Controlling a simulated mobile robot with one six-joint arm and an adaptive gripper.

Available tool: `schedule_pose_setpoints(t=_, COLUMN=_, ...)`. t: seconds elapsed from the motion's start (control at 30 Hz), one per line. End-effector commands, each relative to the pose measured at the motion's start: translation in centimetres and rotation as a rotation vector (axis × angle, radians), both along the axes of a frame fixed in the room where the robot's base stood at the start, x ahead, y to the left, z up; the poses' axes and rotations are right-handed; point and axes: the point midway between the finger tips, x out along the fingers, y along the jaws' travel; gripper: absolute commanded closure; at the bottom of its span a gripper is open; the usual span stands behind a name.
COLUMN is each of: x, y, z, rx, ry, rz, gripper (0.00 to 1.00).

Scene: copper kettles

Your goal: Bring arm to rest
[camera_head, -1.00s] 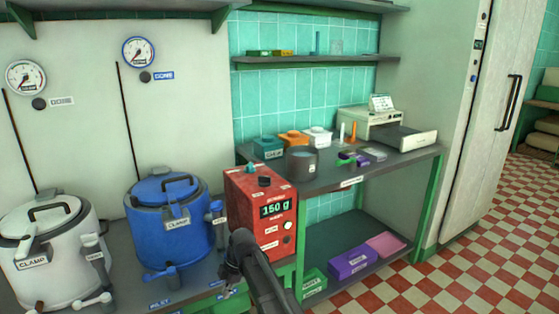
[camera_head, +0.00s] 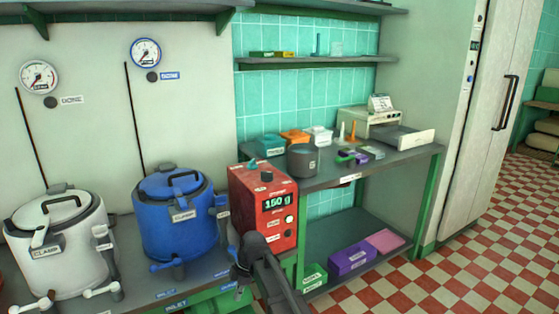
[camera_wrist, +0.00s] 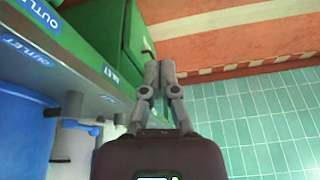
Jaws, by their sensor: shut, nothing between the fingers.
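My gripper (camera_head: 242,281) shows at the bottom middle of the head view, in front of the bench edge and below the red box with the "150 g" display (camera_head: 265,208). In the wrist view my gripper (camera_wrist: 158,68) has its two grey fingers together with nothing between them. My dark arm runs from the gripper to the bottom edge of the head view. The wrist view looks along the bench edge (camera_wrist: 85,85), with green drawers or boxes beside the fingers and teal tiles to the right.
A blue kettle (camera_head: 178,222) and a white kettle (camera_head: 62,250) stand on the bench at left. A grey pot (camera_head: 302,160) and small boxes stand on the side table (camera_head: 350,176). Purple (camera_head: 350,258) and green boxes lie on its lower shelf. The checkered floor (camera_head: 460,270) at right is clear.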

Motion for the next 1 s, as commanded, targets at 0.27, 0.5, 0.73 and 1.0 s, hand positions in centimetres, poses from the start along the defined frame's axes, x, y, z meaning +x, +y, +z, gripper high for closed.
schedule_pose_setpoints(t=0.27, x=-0.8, y=-4.4, z=-0.2, rx=-0.060, ry=0.032, rz=-0.222, gripper=1.00)
schedule_pose_setpoints(t=0.5, x=-2.5, y=-10.7, z=-0.5, rx=-0.142, ry=0.078, rz=-0.576, gripper=1.00)
schedule_pose_setpoints(t=0.73, x=-4.7, y=-17.3, z=-0.8, rx=-0.222, ry=0.121, rz=-0.978, gripper=1.00)
schedule_pose_setpoints(t=1.0, x=-8.0, y=-24.0, z=-0.9, rx=-0.290, ry=0.156, rz=-1.431, gripper=1.00)
